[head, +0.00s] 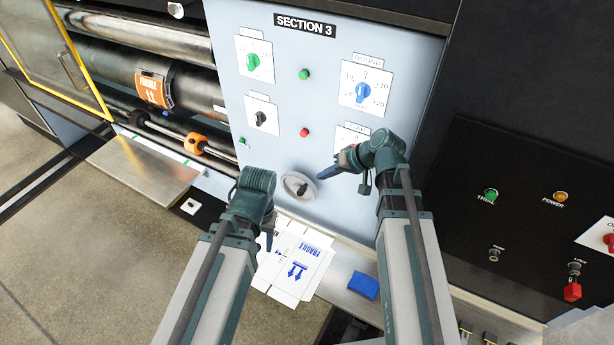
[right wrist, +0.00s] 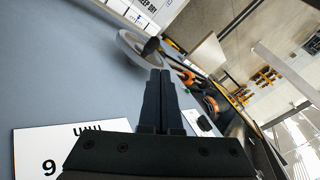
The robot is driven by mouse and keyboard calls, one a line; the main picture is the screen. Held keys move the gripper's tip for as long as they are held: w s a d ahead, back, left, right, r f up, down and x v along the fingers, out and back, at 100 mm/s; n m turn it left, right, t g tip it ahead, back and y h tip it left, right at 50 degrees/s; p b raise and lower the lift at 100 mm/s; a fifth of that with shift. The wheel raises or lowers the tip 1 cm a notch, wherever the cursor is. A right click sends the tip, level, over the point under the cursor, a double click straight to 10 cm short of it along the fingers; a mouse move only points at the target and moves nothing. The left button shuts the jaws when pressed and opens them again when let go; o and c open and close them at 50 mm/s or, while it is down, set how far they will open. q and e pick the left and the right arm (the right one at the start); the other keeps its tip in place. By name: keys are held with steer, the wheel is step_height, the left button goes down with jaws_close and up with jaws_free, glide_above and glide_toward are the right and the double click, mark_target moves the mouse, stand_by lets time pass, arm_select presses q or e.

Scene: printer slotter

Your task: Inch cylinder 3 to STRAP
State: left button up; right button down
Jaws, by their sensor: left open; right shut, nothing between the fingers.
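The dark cylinder (head: 200,92) shows behind the frame at the upper left, with an orange plate (head: 155,88) on it whose lettering I cannot read surely. The SECTION 3 panel (head: 285,100) carries a green button (head: 304,74), a red button (head: 304,132), a green knob (head: 253,62), a black knob (head: 261,118) and a blue knob (head: 363,92). A grey handwheel (head: 298,187) sits low on the panel. My right gripper (head: 322,176) is shut and empty, just right of the handwheel; the wheel (right wrist: 132,50) is beyond its tips in the right wrist view. My left gripper (head: 269,243) is open, over the white sheets.
White FRAGILE sheets (head: 300,268) and a blue block (head: 364,285) lie on the ledge below the panel. My right arm partly hides a lower dial card (head: 345,136). A dark cabinet (head: 520,140) with lamps stands right. A metal plate (head: 145,170) juts out at left.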

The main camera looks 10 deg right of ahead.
steer(key=w+a+r+n+h+p, duration=0.1)
steer(key=w+a+r+n+p, duration=0.2)
steer(key=n, duration=0.7)
steer(key=shift+w+a+n+g+p, duration=0.2)
steer(key=shift+a+n+g+p, duration=0.15)
steer(key=shift+a, duration=0.3)
steer(key=b, duration=0.9)
glide_above(302, 188)
steer(key=w+a, duration=0.2)
steer(key=a, duration=0.1)
step_height(302, 188, down, 9)
steer(key=shift+s+d+f+b, duration=0.75)
steer(key=shift+d+f+b, duration=0.05)
steer(key=shift+d, duration=0.15)
steer(key=shift+s+d+f, duration=0.2)
steer(key=shift+s+d, duration=0.05)
steer(key=shift+d, duration=0.15)
steer(key=shift+b, duration=0.3)
